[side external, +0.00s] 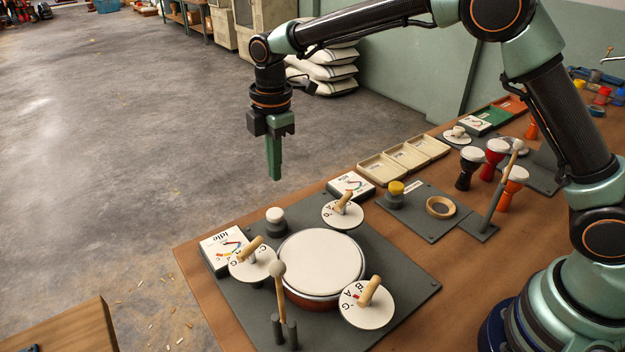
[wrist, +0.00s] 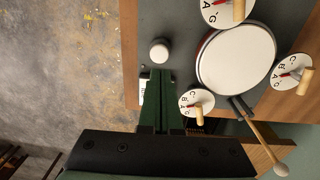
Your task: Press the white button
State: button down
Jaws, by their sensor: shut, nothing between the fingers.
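The white button (side external: 275,216) is a round white cap on a dark grey base. It stands on the grey board at the back left of the big drum. It also shows in the wrist view (wrist: 159,51), just beyond my fingertips. My gripper (side external: 275,178) points straight down with its green fingers shut and empty. In the side view its tips appear above the button, with a gap between. In the wrist view the closed fingers (wrist: 160,74) end just short of the button in the picture. Nothing hides the button's cap.
The drum (side external: 320,262) has three lettered dials with wooden pegs around it, and a mallet (side external: 279,285) stands in front. An "Idle" card (side external: 226,249) lies left of the button. A yellow button (side external: 396,188) and a wooden ring (side external: 440,207) are on another board to the right.

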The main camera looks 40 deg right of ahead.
aim_at(277, 213)
notch_tip(277, 213, down, 9)
jog(key=shift+w+a+r, duration=0.1)
jog(key=shift+a, duration=0.05)
dwell(0.4)
jog(key=shift+f, duration=1.25)
jog(key=shift+r, duration=0.1)
notch_tip(277, 213, up, 14)
jog(key=shift+d+r, duration=0.15)
jog(key=shift+d, duration=0.05)
